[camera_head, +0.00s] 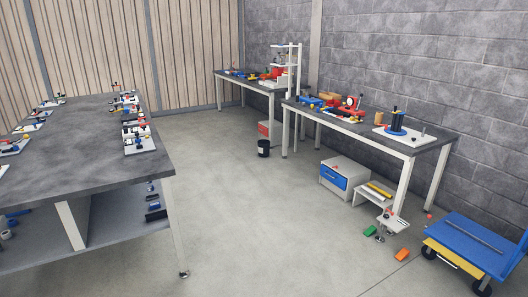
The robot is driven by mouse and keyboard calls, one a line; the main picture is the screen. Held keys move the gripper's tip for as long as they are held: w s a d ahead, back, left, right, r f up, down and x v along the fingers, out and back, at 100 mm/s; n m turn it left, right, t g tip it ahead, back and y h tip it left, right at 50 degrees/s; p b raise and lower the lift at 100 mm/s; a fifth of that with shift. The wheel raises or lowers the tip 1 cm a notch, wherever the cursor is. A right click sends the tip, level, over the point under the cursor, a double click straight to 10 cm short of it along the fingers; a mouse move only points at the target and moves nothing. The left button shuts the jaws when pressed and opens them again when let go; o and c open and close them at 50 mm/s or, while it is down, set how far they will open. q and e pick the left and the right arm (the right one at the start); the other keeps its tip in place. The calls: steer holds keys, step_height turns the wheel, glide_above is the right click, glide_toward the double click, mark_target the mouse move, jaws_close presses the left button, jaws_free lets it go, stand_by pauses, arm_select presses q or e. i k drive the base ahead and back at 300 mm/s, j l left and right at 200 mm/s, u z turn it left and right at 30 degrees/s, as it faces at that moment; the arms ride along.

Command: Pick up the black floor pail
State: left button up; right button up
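The black floor pail (263,148) stands upright on the concrete floor in the head view, a little right of the middle. It has a small pale label on its side. It stands in front of the far bench, near the gap between the two benches along the grey wall. Nothing covers it from this side. Neither of my grippers shows in this view. The pail is some distance away across open floor.
Benches with parts (230,82) (425,148) line the right wall. A large dark table (70,150) fills the left. A white cabinet (335,179), a step (368,198), loose blocks (402,254) and a blue cart (465,240) stand right. The middle floor is clear.

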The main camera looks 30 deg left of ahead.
mark_target(263, 145)
steer(key=i+j+u, duration=0.25)
steer(key=i+j, duration=0.15)
steer(key=i+j+u, duration=0.3)
steer(key=i, duration=0.35)
steer(key=i+j+u, duration=0.1)
steer(key=i+u, duration=0.15)
steer(key=i, duration=0.3)
steer(key=i+u, duration=0.3)
steer(key=i, duration=4.15)
